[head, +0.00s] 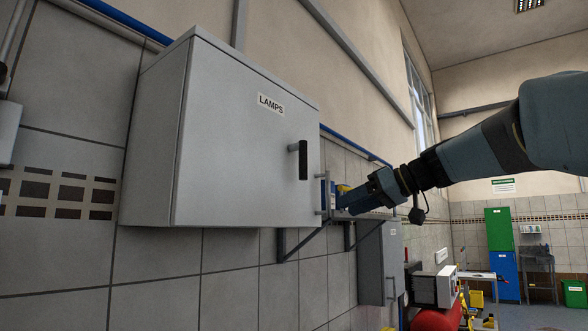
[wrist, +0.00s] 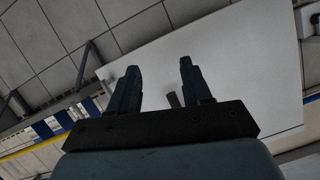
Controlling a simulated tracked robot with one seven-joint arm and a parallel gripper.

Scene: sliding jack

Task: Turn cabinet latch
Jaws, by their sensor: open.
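The cabinet (head: 235,160) is a light grey box on the wall, labelled LAMPS, with its door closed. Its latch (head: 303,160) is a black upright handle on a grey stub near the door's right edge. My gripper (head: 345,204) is to the right of the latch and lower, beside the door's edge, not touching the latch. In the wrist view my gripper (wrist: 158,70) has its two fingers apart and nothing held. The pale door (wrist: 245,75) lies beyond them. A short dark piece (wrist: 173,99) shows between the fingers, seemingly the latch, partly hidden by the gripper.
A wall shelf on brackets (head: 305,243) with blue and yellow items stands right of the cabinet, close to my gripper. A smaller grey box (head: 378,262) hangs below. A red machine (head: 436,316) is at the lower right. The space before the door is clear.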

